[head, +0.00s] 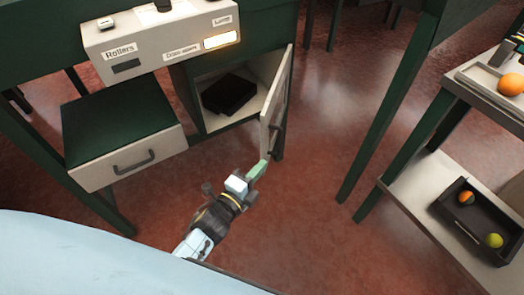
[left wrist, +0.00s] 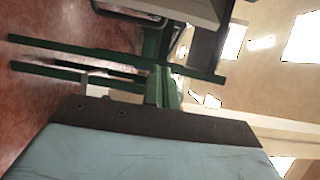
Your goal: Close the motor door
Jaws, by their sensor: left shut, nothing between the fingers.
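The motor door (head: 276,100) stands open in the head view, swung outward from the right side of the cabinet. It is seen nearly edge-on, with a dark handle on its right face. The cabinet opening shows a black box (head: 229,94) inside. My left gripper (head: 258,170) is shut and empty, with its green fingertips just below the door's lower front corner. I cannot tell whether they touch the door. The left wrist view shows the green fingers (left wrist: 163,88) close together, but not clearly the door. A dark, yellow-marked part at the right edge may be my right gripper (head: 516,40).
An open drawer (head: 130,157) with a handle juts out left of the cabinet. A control panel (head: 165,45) with labels is above. A shelved table at right holds an orange (head: 511,84) and a black tray (head: 462,221) with fruit. The red floor between is clear.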

